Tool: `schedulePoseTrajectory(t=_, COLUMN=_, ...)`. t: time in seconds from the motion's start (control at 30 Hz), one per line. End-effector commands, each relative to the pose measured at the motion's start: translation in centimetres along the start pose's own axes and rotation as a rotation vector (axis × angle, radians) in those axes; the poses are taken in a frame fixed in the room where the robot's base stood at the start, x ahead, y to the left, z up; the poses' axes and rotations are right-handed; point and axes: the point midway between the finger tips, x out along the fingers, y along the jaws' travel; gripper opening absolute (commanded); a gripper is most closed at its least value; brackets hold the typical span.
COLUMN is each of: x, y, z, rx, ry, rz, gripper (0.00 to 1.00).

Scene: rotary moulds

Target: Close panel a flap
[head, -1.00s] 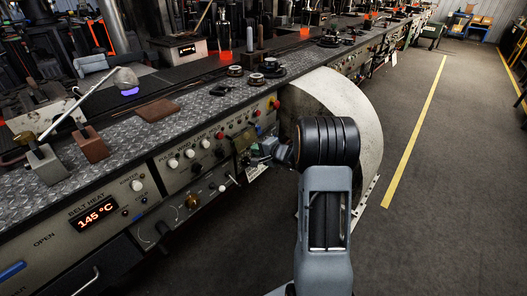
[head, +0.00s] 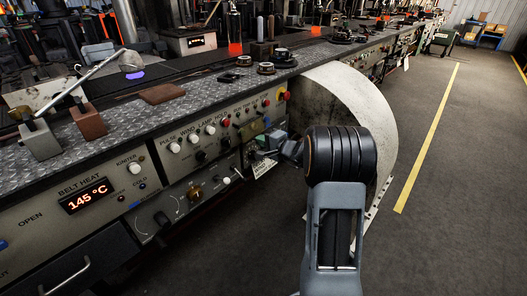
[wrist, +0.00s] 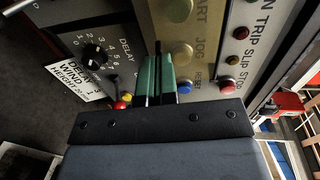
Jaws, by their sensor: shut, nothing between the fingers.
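My gripper (wrist: 152,80), with green fingers, is shut and empty in front of the control panel; in the head view it (head: 262,143) is small beside the console front. A dark gap or edge runs between the two panels. I cannot tell which piece is the flap, or whether the fingers touch it.
The console carries white knobs (head: 174,147) and a 145 °C display (head: 86,196). A large pale curved guard (head: 350,95) stands right of the gripper, close to my arm. A small lever with red and yellow knobs (wrist: 122,102) is left of the fingers. Open floor (head: 460,180) lies right.

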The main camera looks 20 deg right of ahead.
Motion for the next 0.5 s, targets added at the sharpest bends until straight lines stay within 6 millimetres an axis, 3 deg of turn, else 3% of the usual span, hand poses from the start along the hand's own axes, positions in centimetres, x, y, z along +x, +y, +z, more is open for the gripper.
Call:
schedulePoseTrajectory(t=0.03, x=0.29, y=1.07, z=0.0, rx=-0.002, ry=0.001, rz=-0.02, gripper=0.0)
schedulePoseTrajectory(t=0.5, x=1.14, y=0.6, z=0.04, rx=0.001, ry=-0.001, rz=-0.063, gripper=0.0)
